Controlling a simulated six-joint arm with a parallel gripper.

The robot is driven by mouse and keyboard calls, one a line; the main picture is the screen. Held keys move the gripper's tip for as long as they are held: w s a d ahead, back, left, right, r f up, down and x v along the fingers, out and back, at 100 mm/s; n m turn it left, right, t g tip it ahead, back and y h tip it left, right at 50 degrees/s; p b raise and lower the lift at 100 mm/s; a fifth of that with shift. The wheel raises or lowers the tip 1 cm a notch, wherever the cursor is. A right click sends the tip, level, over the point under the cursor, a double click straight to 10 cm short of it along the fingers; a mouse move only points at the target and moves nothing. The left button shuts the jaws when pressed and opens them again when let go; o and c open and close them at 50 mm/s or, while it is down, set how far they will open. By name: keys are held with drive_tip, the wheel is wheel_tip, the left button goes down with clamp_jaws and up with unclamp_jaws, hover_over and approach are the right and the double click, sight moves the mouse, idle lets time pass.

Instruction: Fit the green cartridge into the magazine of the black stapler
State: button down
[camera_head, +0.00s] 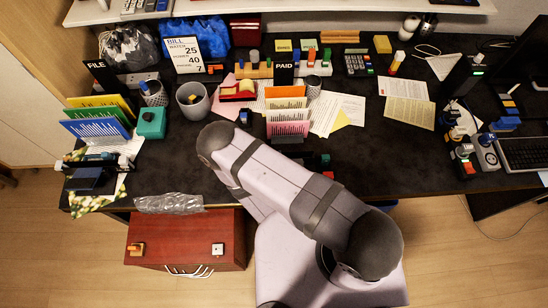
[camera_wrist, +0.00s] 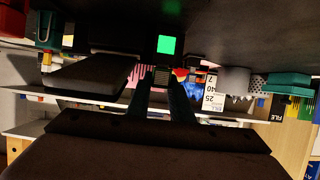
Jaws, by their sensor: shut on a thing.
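My gripper (camera_wrist: 160,76) is seen only in the wrist view, which is upside down. Its two fingers are shut on a small, dark, ridged piece, which I take to be the green cartridge (camera_wrist: 161,79); it lies in shadow and its colour barely shows. A bright green square (camera_wrist: 166,44) shows just beyond the fingertips; I cannot tell what it belongs to. A long dark body (camera_wrist: 92,76), possibly the black stapler, lies left of the fingers, apart from them. Its magazine cannot be made out. In the head view my arm hides the gripper and the held piece.
Small green (camera_head: 325,158) and red pieces sit beside my arm at the desk's front. A grey bin (camera_head: 192,101) and teal box (camera_head: 151,122) stand left. Dark desk is free right of my arm.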

drive_tip(key=c, duration=1.5)
unclamp_jaws()
drive_tip(key=shift+r, duration=0.1)
wheel_tip(320, 180, up, 10)
drive_tip(key=p, duration=0.8)
wheel_tip(320, 180, up, 6)
drive_tip(key=d+f+m+g+b, duration=0.1)
drive_tip(key=d+g+b, duration=0.3)
drive_tip(key=g, duration=0.6)
drive_tip(key=s+d+r+g+b, duration=0.1)
drive_tip(key=s+d+r, duration=0.1)
drive_tip(key=s+d, duration=0.1)
drive_tip(key=s+d+r+g+b, duration=0.1)
drive_tip(key=s+d+r, duration=0.1)
drive_tip(key=s, duration=0.3)
drive_tip(key=s+d+r+n+g+b, duration=0.1)
drive_tip(key=s+d+r+b, duration=0.1)
drive_tip(key=s+d+r, duration=0.1)
drive_tip(key=shift+s+d+r+g, duration=0.3)
drive_tip(key=shift+s+r, duration=0.1)
drive_tip(key=shift+r, duration=0.1)
